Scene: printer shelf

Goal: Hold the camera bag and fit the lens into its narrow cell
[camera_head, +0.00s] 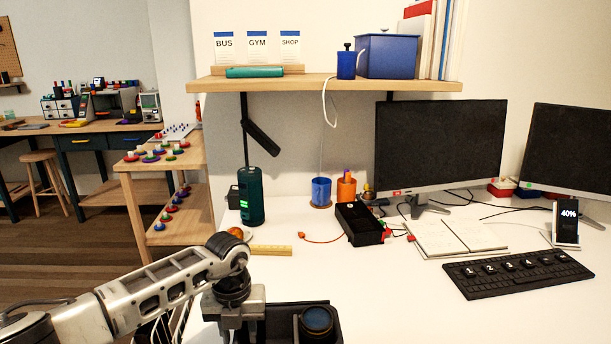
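The camera bag (281,309) is a dark open box at the bottom edge of the view, on the white desk, cut off by the frame. The lens (317,320) is a dark cylinder with a bluish glass top. It shows upright at the right part of the bag; how deep it sits and in which cell I cannot tell. My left gripper (236,332) points down at the bag's left side. Its fingertips are at or below the frame edge, so I cannot tell whether it grips the bag wall. My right gripper is out of view.
A shelf (330,87) hangs above. The desk right of the bag is clear.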

